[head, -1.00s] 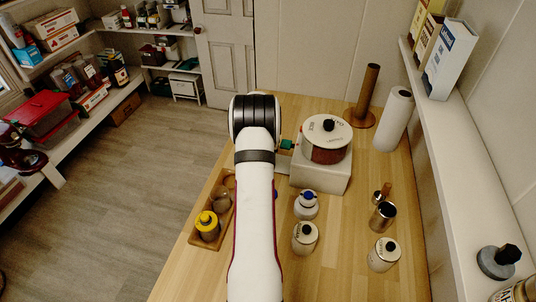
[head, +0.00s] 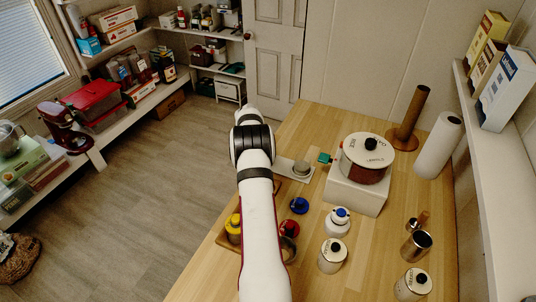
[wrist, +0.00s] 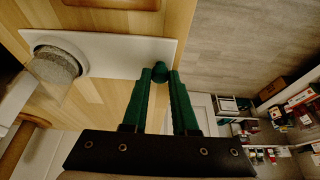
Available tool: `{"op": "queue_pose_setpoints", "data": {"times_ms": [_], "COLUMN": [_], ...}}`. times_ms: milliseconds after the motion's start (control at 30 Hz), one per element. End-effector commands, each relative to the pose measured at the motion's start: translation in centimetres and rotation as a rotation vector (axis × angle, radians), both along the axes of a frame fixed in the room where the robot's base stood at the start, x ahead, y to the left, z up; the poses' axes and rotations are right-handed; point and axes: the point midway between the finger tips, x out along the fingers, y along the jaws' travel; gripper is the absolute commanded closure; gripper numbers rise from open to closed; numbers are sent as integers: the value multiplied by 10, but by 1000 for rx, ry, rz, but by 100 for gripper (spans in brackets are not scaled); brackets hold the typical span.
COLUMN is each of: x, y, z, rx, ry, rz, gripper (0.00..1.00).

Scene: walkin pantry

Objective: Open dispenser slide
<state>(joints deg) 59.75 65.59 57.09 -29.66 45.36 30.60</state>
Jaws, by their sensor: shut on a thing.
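The dispenser is a white base block (head: 353,192) with a labelled, lidded drum (head: 366,158) on top. In the wrist view, the plate (wrist: 115,55) and the grainy-topped cup (wrist: 55,65) show beyond the fingers. My gripper (wrist: 160,80) is shut on a small dark green knob (wrist: 160,70), which overlaps the plate's right end in the picture.
A yellow-topped jar (head: 233,230) and blue (head: 299,205) and red (head: 289,228) lids are near my arm. Labelled canisters (head: 332,255) stand in front of the dispenser. A paper roll (head: 438,145) and a wooden post (head: 410,118) stand behind it. Open floor lies left.

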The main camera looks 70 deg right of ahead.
Motion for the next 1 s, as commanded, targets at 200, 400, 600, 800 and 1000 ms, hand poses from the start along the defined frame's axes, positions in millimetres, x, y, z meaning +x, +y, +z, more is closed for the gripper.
{"op": "queue_pose_setpoints", "data": {"times_ms": [200,400,600,800,1000], "x": [0,0,0,0,0], "y": [0,0,6,29,51], "z": [1,0,17,73,124], "rx": [-1,0,-2,-4,-3], "ry": [-1,0,-1,-2,-2], "rz": [1,1,1,2,2], "gripper": [61,61,61,61,61]}}
